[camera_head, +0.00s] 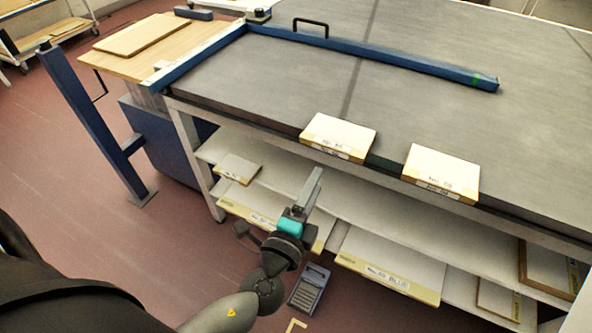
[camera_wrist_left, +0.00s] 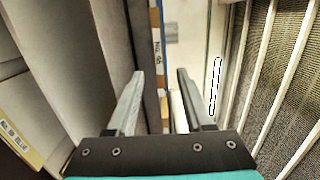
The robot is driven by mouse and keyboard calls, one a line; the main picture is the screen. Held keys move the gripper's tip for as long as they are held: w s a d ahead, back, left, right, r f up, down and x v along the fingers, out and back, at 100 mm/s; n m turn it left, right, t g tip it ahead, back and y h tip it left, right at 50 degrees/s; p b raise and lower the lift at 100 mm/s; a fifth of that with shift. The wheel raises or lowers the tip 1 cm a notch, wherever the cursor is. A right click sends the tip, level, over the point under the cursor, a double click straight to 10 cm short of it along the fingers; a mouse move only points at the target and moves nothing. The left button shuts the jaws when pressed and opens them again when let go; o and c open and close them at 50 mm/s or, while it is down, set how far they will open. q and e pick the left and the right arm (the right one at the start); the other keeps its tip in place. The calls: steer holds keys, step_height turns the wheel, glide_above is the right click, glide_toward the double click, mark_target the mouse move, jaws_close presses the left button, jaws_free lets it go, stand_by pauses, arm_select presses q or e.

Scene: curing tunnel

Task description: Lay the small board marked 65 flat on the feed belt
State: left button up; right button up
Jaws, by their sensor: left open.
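Two small pale boards overlap the front edge of the wide grey surface, which looks like the feed belt (camera_head: 270,85). One is the left board (camera_head: 338,132); the other is the right board (camera_head: 441,168). Their printed marks are too small in the head view to tell which is 65. In the left wrist view, a tan edge carries a label (camera_wrist_left: 157,46) that seems to read 65, beyond the fingertips. My left gripper (camera_head: 312,185) is open and empty, below and in front of the left board, near the shelves. Its two fingers show apart in the wrist view (camera_wrist_left: 160,73). My right gripper is out of view.
A blue rail (camera_head: 400,65) crosses the grey surface. Shelves below hold more labelled boards, including a small one (camera_head: 238,168) and a large one (camera_head: 390,262). A blue post (camera_head: 92,125) stands left. A wooden table (camera_head: 160,45) adjoins. Much of the grey surface is bare.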

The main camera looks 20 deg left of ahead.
arm_select(q)
steer(key=shift+s, duration=0.1)
steer(key=s+a+f+n+g, duration=0.2)
steer(key=s+f+n+g, duration=0.15)
steer(key=f, duration=0.95)
steer(key=s+a+f+n+g, duration=0.2)
steer(key=s+f+g, duration=0.3)
steer(key=f, duration=0.9)
steer(key=s+f+n+g, duration=0.4)
steer(key=s+f, duration=0.4)
steer(key=s, duration=0.5)
steer(key=s+f+n+g, duration=0.4)
steer(key=s+f, duration=0.4)
steer(key=s, duration=0.5)
steer(key=shift+s+a+n+h, duration=0.25)
steer(key=shift+a+n+h, duration=0.1)
steer(key=shift+n, duration=0.5)
steer(key=shift+w+f+g, duration=0.1)
steer(key=shift+w+g, duration=0.05)
steer(key=shift+g, duration=0.1)
